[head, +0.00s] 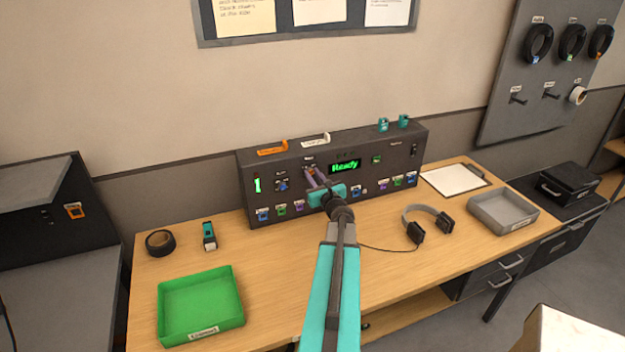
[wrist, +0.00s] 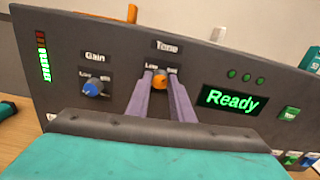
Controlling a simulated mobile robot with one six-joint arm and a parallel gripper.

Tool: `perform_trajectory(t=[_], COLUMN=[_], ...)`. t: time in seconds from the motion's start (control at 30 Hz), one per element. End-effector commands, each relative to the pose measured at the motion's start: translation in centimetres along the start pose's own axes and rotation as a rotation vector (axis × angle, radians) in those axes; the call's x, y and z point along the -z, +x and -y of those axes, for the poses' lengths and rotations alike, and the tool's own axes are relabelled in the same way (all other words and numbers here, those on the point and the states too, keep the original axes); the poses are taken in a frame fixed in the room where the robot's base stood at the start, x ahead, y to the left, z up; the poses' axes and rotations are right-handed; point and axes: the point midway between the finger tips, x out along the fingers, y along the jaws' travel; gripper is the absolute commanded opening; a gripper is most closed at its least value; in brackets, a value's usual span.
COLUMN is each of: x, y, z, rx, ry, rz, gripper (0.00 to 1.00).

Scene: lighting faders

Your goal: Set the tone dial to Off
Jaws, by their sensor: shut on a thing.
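The tone dial is an orange knob (wrist: 160,81) under the "Tone" label on the dark console (wrist: 125,60). In the wrist view my gripper (wrist: 161,84) has its two purple-grey fingers on either side of the knob, shut on it. In the head view my gripper (head: 311,178) reaches the console's front, and the knob is mostly hidden there. The small scale marks around the knob are partly covered by the fingers, and I cannot read its setting.
The blue Gain knob (wrist: 93,88) is left of the tone dial, and a green "Ready" display (wrist: 232,100) is right. Several coloured faders line the console's lower front. A green tray (head: 200,305), headphones (head: 427,222) and a grey tray (head: 503,212) are on the desk.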

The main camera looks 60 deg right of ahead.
Motion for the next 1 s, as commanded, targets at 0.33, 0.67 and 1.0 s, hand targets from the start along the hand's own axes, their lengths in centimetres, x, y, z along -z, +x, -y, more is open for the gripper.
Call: perform_trajectory(t=[0.33, 0.67, 1.0], x=[0.28, 0.24, 0.23], y=[0.08, 0.11, 0.13], z=[-0.26, -0.32, -0.37], rx=[-0.003, -0.003, -0.003], ry=[-0.14, -0.296, -0.464], rz=[0.006, 0.006, 0.007], gripper=[0.0, 0.0, 0.0])
